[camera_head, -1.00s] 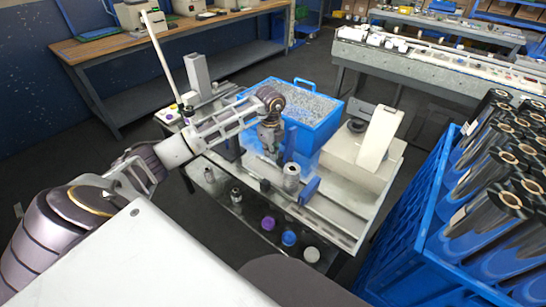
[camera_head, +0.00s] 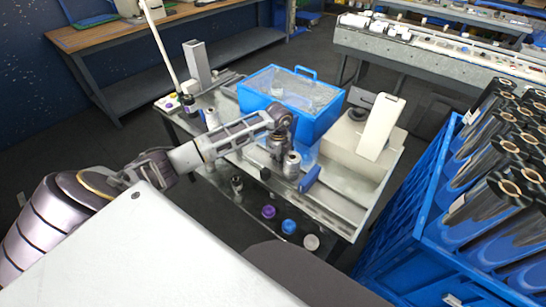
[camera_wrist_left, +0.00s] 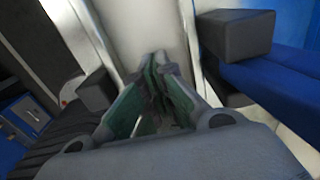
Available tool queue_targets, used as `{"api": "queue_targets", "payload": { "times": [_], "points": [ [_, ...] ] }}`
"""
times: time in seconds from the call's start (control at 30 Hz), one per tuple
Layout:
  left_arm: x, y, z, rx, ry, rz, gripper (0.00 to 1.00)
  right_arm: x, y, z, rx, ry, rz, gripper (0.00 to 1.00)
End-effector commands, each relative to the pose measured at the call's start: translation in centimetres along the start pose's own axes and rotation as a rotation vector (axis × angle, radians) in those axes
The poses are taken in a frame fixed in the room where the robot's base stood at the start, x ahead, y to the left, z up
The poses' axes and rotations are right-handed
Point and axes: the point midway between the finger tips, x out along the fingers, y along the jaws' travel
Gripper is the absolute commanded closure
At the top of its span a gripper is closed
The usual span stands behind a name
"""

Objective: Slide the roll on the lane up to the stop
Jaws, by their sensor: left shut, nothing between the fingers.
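The roll (camera_head: 292,166), a small grey-silver cylinder, stands upright on the pale lane (camera_head: 325,204) along the bench. A blue upright plate, which looks like the stop (camera_head: 310,179), is to its right with a small gap. My left gripper (camera_head: 277,163) points down just left of the roll, shut and empty. Whether it touches the roll cannot be told. In the left wrist view the greenish fingertips (camera_wrist_left: 158,62) are together over a pale surface; the roll cannot be made out there. My right gripper is not in view.
A blue bin (camera_head: 305,105) stands behind the gripper, and a cream machine (camera_head: 355,150) is to the right. Several small bottles and spools, including a purple one (camera_head: 268,211), are on the lower shelf. A blue crate of dark rolls (camera_head: 425,210) flanks the right.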

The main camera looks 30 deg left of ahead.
Motion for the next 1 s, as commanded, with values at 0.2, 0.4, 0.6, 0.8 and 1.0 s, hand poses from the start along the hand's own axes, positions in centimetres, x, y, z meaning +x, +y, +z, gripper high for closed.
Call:
{"api": "queue_targets", "payload": {
  "times": [0.2, 0.4, 0.6, 0.8, 1.0],
  "points": [
    [0.0, 0.0, -0.8, -0.002, -0.001, 0.001, 1.0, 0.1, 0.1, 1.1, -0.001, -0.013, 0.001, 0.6],
    [0.0, 0.0, -0.9, -0.002, -0.001, 0.001, 1.0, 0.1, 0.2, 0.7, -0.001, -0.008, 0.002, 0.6],
    [0.0, 0.0, -1.3, 0.0, -0.001, 0.0, 1.0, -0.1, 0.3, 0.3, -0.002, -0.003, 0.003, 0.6],
    [-0.2, -0.1, -3.5, 0.001, 0.0, 0.0, 1.0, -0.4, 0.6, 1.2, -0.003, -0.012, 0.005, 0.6],
    [-0.1, 0.0, -4.4, -0.002, 0.0, 0.0, 1.0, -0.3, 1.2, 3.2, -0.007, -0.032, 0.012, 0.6]
  ]
}}
